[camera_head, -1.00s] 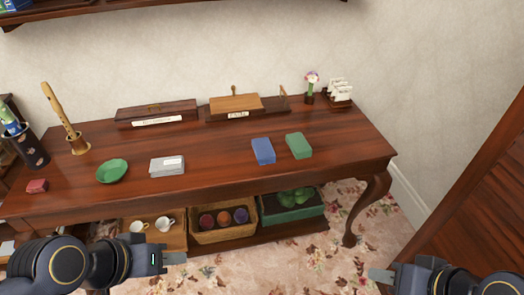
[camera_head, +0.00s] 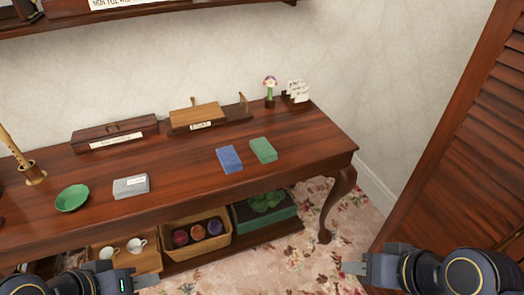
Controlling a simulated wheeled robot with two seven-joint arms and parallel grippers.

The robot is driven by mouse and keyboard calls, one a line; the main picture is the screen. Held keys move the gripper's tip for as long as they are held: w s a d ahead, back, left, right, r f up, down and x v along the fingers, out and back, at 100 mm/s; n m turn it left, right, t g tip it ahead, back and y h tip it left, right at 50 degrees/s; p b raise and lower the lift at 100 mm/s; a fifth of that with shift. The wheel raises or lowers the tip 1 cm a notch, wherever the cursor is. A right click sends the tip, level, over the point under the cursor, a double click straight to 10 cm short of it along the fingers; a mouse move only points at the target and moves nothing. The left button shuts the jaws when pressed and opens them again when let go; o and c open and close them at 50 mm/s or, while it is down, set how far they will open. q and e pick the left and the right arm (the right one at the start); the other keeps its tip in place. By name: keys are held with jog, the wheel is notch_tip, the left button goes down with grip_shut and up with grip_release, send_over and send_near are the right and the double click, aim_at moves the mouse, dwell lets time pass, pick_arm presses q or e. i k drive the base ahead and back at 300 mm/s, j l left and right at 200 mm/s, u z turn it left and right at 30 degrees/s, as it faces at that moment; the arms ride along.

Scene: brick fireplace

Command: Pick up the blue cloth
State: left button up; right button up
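The blue cloth (camera_head: 229,159) is a folded rectangle lying flat on the dark wooden table (camera_head: 190,184), right of its middle. A similar green folded cloth (camera_head: 263,150) lies just to its right, close beside it. My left gripper (camera_head: 147,281) is at the bottom left, in front of the table and well away from the cloth. My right gripper (camera_head: 355,268) is at the bottom right, also in front of the table and apart from the cloth. Both fingertips look close together side-on, so I cannot tell whether either gripper is open. Neither visibly holds anything.
Wooden boxes (camera_head: 115,134) line the back. A lower shelf holds cups, a basket (camera_head: 168,246) and a green bin (camera_head: 264,219). A louvred door (camera_head: 462,165) stands at right.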

aim_at(230, 160)
jog(key=z, duration=2.5)
jog(key=k+u, duration=0.1)
jog(key=u, duration=2.5)
jog(key=i+j+z, duration=0.1)
jog(key=i+z, duration=0.3)
jog(key=i+j+z, duration=0.2)
jog(key=z, duration=0.15)
jog(key=i+j+z, duration=0.4)
jog(key=l, duration=0.1)
